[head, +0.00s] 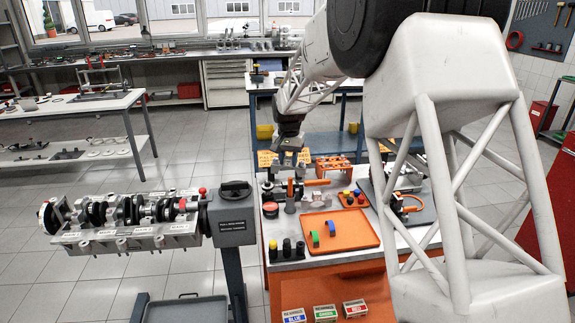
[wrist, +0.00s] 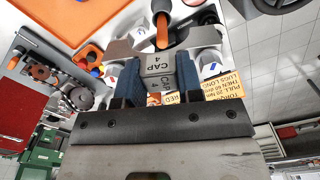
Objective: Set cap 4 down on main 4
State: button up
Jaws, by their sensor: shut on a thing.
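Cap 4 (wrist: 158,66) is a grey metal block with "CAP 4" printed on it. In the wrist view it sits between the two blue fingers of my gripper (wrist: 156,80), which is shut on it. In the head view my gripper (head: 291,155) points down over the back of the orange bench, right of the engine block; the cap is too small there to make out. The engine block (head: 130,241) is on a stand at the left, with the dark crankshaft (head: 125,210) lying along it. I cannot read which saddle is main 4.
The bench holds an orange tray (head: 345,240) with blue and green pieces, an orange-handled tool (head: 290,188) and dark cylinders. Labelled boxes (head: 324,313) stand in front. The stand's grey head (head: 232,220) rises between block and bench. Floor left of the block is clear.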

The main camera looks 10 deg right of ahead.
jog(key=shift+w+a+r+n, duration=0.2)
jog(key=shift+w+r+n, duration=0.2)
jog(key=shift+w, duration=0.2)
jog(key=w+a, duration=0.2)
jog(key=a, duration=0.2)
jog(key=m, duration=1.4)
send_over(183, 201)
jog(key=shift+f, duration=2.35)
jog(key=shift+f, duration=0.2)
jog(key=shift+f, duration=2.8)
jog(key=shift+f, duration=1.75)
